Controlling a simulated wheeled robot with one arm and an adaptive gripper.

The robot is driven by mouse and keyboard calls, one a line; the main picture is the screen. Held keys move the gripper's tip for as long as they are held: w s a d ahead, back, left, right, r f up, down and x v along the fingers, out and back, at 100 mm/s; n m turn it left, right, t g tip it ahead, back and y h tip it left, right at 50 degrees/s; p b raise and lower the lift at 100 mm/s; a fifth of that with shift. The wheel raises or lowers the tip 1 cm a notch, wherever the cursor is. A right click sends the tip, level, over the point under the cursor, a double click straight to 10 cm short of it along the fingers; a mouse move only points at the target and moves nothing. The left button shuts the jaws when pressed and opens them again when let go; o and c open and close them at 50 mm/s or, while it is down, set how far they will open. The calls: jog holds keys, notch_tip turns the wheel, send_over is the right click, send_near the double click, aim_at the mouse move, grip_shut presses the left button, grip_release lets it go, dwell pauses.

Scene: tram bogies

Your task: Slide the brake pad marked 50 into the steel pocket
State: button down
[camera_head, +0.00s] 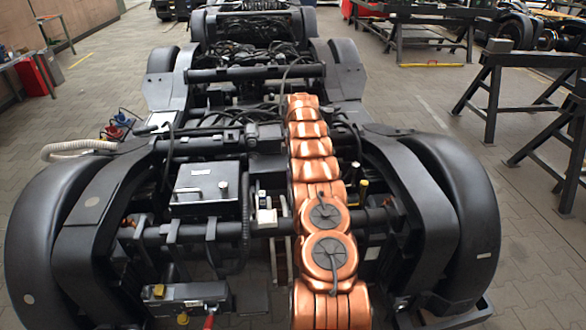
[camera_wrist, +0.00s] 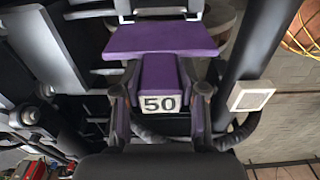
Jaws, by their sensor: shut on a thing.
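The brake pad (camera_wrist: 160,80) is purple, with a wide flat plate and a narrower block that carries a white label reading 50. It shows in the wrist view, the label facing the camera. My gripper (camera_wrist: 160,94) is shut on the block, one dark finger on each side. Pale metal edges show just beyond the plate, but I cannot tell whether they belong to the steel pocket or whether the pad touches them. In the head view my copper-coloured arm reaches over the middle of the bogie (camera_head: 95,205); the gripper, pad and pocket cannot be made out there.
Dark bars, cables and frame parts crowd both sides of the pad. A pale square block (camera_wrist: 250,96) sits on a dark part to its right. In the head view black trestles (camera_head: 495,85) stand at the right. Paved floor (camera_head: 430,110) between them and the bogie is clear.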

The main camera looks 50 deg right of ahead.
jog(key=shift+f+b, duration=0.5)
jog(key=shift+f, duration=1.25)
jog(key=shift+f+b, duration=1.45)
jog(key=shift+f, duration=1.55)
dwell(3.2)
